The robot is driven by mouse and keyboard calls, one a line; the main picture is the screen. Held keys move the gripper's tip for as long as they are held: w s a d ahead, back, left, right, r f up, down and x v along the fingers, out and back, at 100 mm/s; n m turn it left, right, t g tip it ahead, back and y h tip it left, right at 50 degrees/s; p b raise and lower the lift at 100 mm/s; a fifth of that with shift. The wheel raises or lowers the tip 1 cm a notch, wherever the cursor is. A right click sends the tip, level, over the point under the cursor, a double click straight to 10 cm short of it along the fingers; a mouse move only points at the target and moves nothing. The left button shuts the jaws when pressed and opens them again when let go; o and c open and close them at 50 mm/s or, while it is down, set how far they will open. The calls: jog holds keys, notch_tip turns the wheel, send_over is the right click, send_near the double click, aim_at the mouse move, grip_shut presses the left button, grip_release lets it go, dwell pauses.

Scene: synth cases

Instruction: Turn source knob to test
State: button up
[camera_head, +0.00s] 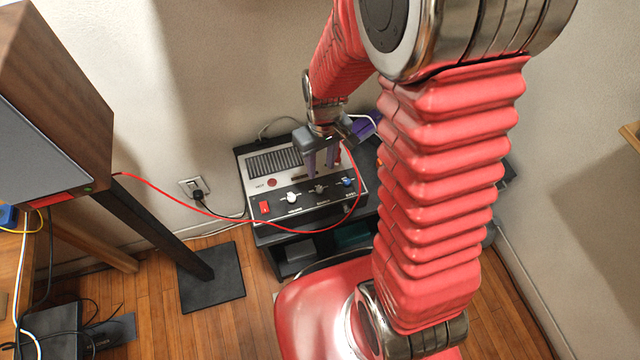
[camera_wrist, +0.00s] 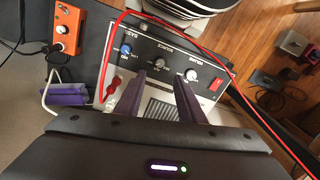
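A grey-and-black audio unit (camera_head: 262,208) stands on a low black stand. Its front panel also shows upside down in the wrist view (camera_wrist: 136,40). The small grey source knob (camera_head: 320,189) sits mid-panel; it also shows in the wrist view (camera_wrist: 160,60), just beyond the fingertips. Its pointer setting is too small to read. To its sides are the white volume knob (camera_head: 292,197) and the blue bass knob (camera_head: 348,182). My gripper (camera_head: 322,174) is open and empty above the panel, its two purple fingers apart (camera_wrist: 159,75), pointing down toward the source knob.
A red switch (camera_head: 265,208) sits at the panel's left end. A red cable (camera_head: 190,200) loops past the unit's front to a red plug (camera_wrist: 112,88). An orange box (camera_wrist: 68,28) and a purple object (camera_wrist: 66,95) lie beside the unit. A wooden speaker (camera_head: 75,80) stands left.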

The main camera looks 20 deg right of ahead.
aim_at(320, 189)
jog(key=shift+a+f, duration=0.15)
jog(key=shift+f, duration=5.1)
grip_shut()
